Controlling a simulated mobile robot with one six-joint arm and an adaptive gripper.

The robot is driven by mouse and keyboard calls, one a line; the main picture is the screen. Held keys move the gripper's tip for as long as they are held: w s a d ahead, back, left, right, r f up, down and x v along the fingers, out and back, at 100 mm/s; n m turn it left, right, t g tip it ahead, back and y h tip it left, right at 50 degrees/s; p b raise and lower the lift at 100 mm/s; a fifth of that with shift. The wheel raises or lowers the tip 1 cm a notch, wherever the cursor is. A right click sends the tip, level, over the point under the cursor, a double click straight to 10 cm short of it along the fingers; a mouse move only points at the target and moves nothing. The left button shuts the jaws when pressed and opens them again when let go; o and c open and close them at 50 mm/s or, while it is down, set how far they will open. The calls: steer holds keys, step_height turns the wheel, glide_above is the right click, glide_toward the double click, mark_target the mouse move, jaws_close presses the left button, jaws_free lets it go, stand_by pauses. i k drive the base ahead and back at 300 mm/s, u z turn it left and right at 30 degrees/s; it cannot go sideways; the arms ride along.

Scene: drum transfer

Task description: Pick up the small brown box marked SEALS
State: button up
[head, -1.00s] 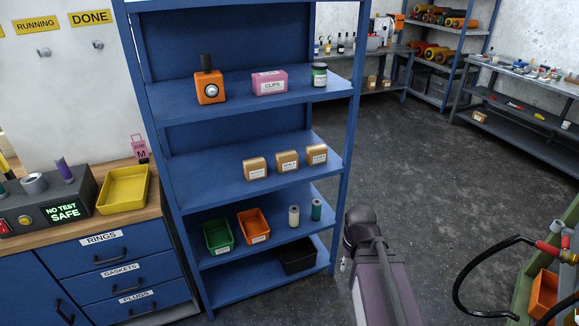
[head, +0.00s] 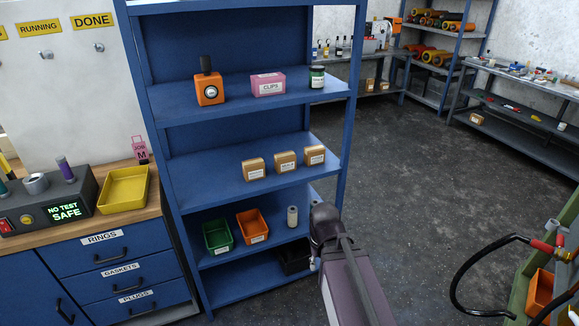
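Three small brown boxes with white labels stand in a row on the middle shelf of the blue shelving unit (head: 235,180). The middle box (head: 285,160) has a label that appears to read SEALS. A brown box (head: 253,168) stands to its left and another brown box (head: 315,155) to its right, with narrow gaps between them; their labels are too small to read surely. My arm rises from the bottom of the view, in front of the lower right of the unit, below and to the right of the boxes. My gripper's fingers cannot be made out.
Above the boxes are an orange device (head: 209,90), a pink CLIPS box (head: 268,85) and a jar (head: 317,77). Below are a green bin (head: 217,236), an orange bin (head: 252,227) and a pale spool (head: 292,216). Dark floor is open to the right.

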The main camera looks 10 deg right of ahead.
mark_target(285, 162)
steer(key=u, duration=0.1)
steer(key=i, duration=0.95)
steer(key=z, duration=0.05)
